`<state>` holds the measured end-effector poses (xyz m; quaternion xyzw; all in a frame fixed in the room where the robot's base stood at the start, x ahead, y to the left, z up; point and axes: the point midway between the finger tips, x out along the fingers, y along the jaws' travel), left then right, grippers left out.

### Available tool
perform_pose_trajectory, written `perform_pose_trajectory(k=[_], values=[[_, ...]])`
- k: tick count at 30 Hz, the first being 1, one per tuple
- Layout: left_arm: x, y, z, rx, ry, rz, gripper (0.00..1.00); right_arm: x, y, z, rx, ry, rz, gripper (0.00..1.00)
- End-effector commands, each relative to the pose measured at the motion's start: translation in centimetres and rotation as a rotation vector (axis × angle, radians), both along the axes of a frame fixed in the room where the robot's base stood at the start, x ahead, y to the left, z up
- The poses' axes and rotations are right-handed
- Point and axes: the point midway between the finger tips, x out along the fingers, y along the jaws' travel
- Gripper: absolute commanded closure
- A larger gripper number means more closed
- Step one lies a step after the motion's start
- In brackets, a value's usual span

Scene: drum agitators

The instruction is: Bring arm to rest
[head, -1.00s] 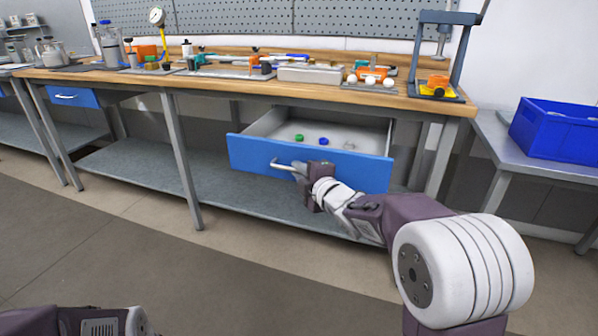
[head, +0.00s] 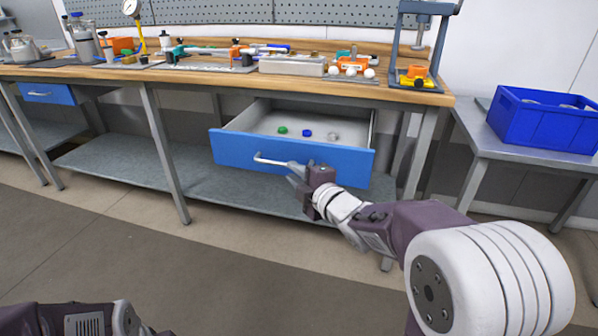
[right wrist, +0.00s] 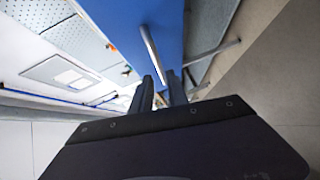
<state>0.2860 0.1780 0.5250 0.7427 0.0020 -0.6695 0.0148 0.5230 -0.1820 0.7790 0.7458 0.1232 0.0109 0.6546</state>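My right gripper (head: 292,174) is just in front of the open blue drawer (head: 235,152), by the right end of its metal handle (head: 270,160). The drawer holds a green piece (head: 283,130), a blue piece (head: 307,133) and a pale piece (head: 333,136). Part of my left arm shows at the bottom left of the head view; its gripper is out of view.
The wooden workbench (head: 210,78) above the drawer carries tools, a grey tray (head: 292,66) and a press (head: 424,45). A blue crate (head: 545,122) stands on a side table at the right. A lower shelf (head: 110,165) runs underneath. The floor in front is clear.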

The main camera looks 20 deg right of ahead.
Motion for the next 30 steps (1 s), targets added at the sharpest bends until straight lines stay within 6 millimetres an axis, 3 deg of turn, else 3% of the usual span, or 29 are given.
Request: perform_pose_trajectory(k=[6, 18, 20, 22, 23, 26, 27, 30], values=[[0.0, 0.0, 0.9, 0.000, 0.000, 0.000, 0.64, -2.2, -0.5, 0.4, 0.000, 0.000, -0.001, 0.80], [0.0, 0.0, 0.8, 0.000, 0.000, 0.000, 0.64, -2.3, -0.4, 0.3, 0.000, 0.001, 0.001, 0.80], [0.0, 0.0, 1.0, 0.000, 0.000, 0.000, 0.64, -2.3, 0.2, 0.4, 0.000, 0.003, 0.016, 0.80], [0.0, 0.0, 1.5, 0.000, 0.000, 0.000, 0.64, -2.3, 2.5, 0.0, 0.008, 0.025, 0.067, 0.80], [0.0, 0.0, 1.9, 0.000, 0.000, 0.000, 0.64, -2.4, 3.6, -1.1, 0.034, 0.070, 0.069, 0.80], [0.0, 0.0, 2.3, 0.000, 0.000, 0.000, 0.64, -3.9, 2.4, -7.9, 0.213, 0.359, -0.110, 0.80], [0.0, 0.0, 2.3, 0.000, 0.000, 0.000, 0.64, -5.2, 1.8, -10.5, 0.298, 0.475, -0.201, 0.80], [0.0, 0.0, 2.5, 0.000, 0.000, 0.000, 0.64, -9.2, 0.7, -15.8, 0.489, 0.725, -0.434, 0.80]])
